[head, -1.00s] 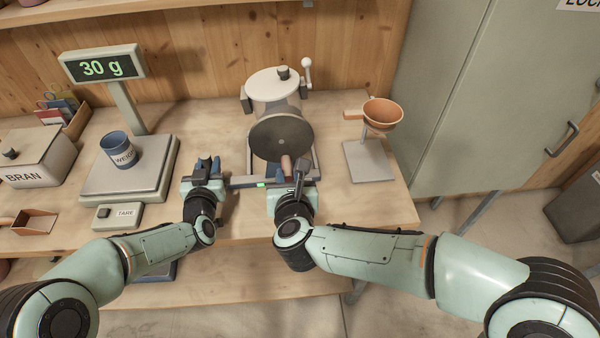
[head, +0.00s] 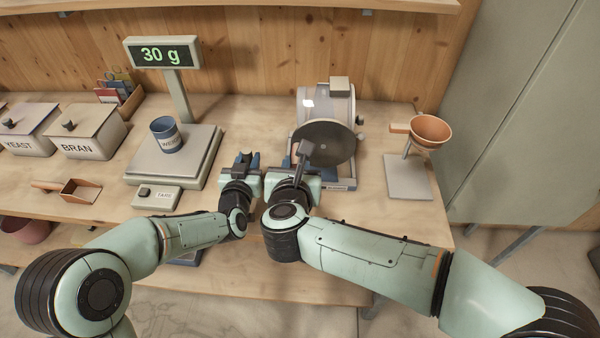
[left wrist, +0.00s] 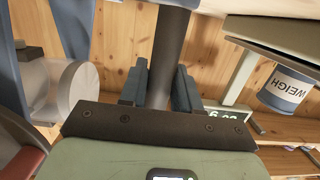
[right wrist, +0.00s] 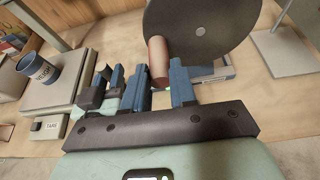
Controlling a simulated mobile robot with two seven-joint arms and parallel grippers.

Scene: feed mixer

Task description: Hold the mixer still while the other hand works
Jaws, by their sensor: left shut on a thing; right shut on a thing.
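The mixer has a pale drum (head: 318,103) with a dark round disc (head: 328,146) facing me, on a base at the back of the bench. My right gripper (head: 301,168) is shut on the reddish crank handle at the disc's left side. The handle (right wrist: 157,58) shows between the blue fingers in the right wrist view. My left gripper (head: 247,163) is just left of the mixer, beside the right one. In the left wrist view its blue fingers close around a dark bar (left wrist: 168,50).
A scale (head: 175,157) reading 30 g carries a blue weigh cup (head: 164,135) to the left. BRAN (head: 93,133) and YEAST (head: 28,128) boxes and a scoop (head: 72,190) lie further left. An orange funnel (head: 431,131) on a stand is at the right.

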